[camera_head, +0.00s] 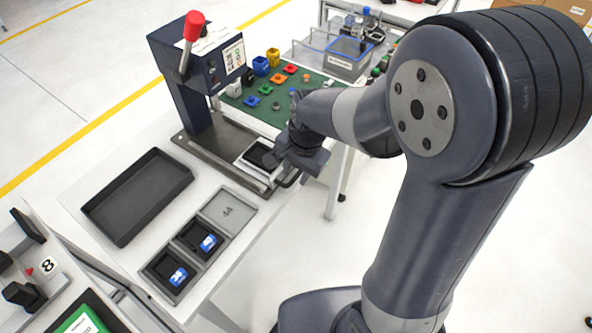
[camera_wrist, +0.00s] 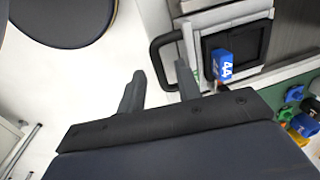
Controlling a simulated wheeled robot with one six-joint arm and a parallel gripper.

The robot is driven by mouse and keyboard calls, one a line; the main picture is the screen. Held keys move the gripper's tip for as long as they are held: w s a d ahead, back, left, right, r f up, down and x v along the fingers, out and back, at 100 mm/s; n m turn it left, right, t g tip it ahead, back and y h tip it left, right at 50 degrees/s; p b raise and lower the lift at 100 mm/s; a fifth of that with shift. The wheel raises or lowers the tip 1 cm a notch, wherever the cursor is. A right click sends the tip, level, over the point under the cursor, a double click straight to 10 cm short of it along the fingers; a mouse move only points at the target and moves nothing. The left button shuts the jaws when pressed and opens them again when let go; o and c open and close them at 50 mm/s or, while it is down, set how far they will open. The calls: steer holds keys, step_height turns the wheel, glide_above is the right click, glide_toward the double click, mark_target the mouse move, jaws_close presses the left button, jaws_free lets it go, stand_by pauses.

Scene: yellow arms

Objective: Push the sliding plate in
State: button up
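The sliding plate (camera_wrist: 196,18) is light grey and carries a black square nest (camera_wrist: 247,42) with a blue block marked 44 (camera_wrist: 223,65) in it. In the head view the plate (camera_head: 243,160) sits at the near end of the press base, out from under the press head. A black loop handle (camera_wrist: 155,48) sticks out from its outer edge. In the head view my gripper (camera_head: 288,166) partly hides the handle.
The dark blue press (camera_head: 190,85) with a red-knobbed lever (camera_head: 194,26) stands behind the plate. A black tray (camera_head: 138,196) and a grey three-pocket holder (camera_head: 238,203) with two blue blocks lie left. A green mat (camera_head: 262,110) with coloured parts lies beyond.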

steer(key=shift+f, duration=0.25)
jaws_close()
stand_by(0.5)
